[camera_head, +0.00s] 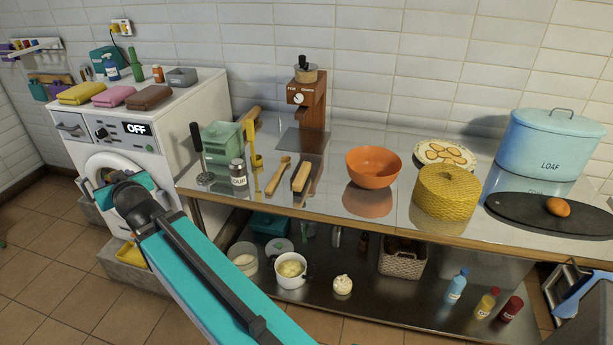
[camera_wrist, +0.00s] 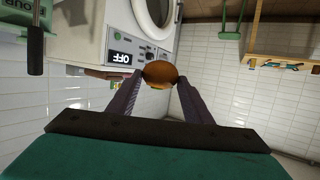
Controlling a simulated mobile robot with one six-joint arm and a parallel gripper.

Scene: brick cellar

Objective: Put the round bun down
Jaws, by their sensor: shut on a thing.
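The round bun (camera_wrist: 160,72) is brown and rounded, with a thin yellow-green strip at its lower edge. It sits between the two dark fingers of my gripper (camera_wrist: 160,80), which is shut on it. The bun is held up in the air, with the washing machine and tiled wall behind it in the wrist view. In the head view my arm reaches left toward the front of the white washing machine (camera_head: 150,125). The bun cannot be made out there, and the fingertips are hidden behind my arm.
A steel table (camera_head: 330,205) holds an orange bowl (camera_head: 373,163), a yellow woven container (camera_head: 446,192), a blue loaf bin (camera_head: 550,145) and a black board (camera_head: 510,212) with a brown egg-shaped thing (camera_head: 558,207). Folded cloths (camera_head: 115,96) lie on the washing machine. The table's front middle has bare room.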

